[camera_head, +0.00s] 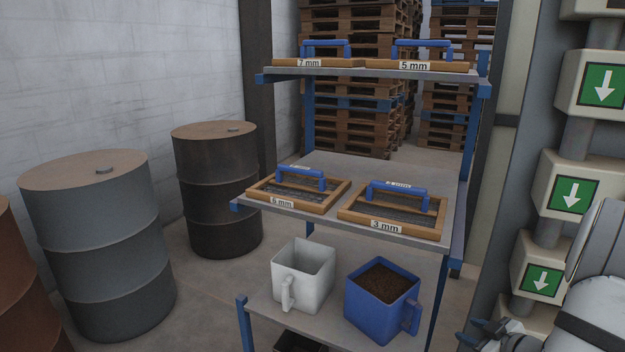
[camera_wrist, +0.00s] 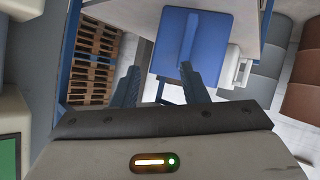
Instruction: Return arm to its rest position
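My arm comes in at the right edge of the head view, and my gripper (camera_head: 488,336) shows at the bottom, to the right of the shelf rack. In the wrist view my gripper (camera_wrist: 158,82) has its two fingers apart with nothing between them. A blue jug (camera_head: 375,318) filled with dark brown grain-like material stands on the lower shelf, apart from my gripper. The blue jug also shows in the wrist view (camera_wrist: 172,50), beyond the fingers. A white jug (camera_head: 312,285) stands left of it and looks empty.
Framed sieves lie on the middle shelf (camera_head: 330,222) and the top shelf (camera_head: 350,73). Labelled boxes with green arrow signs (camera_head: 572,190) stack up at the right, close to my arm. Drums (camera_head: 100,245) stand on the left. Pallets (camera_head: 345,125) are behind the rack.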

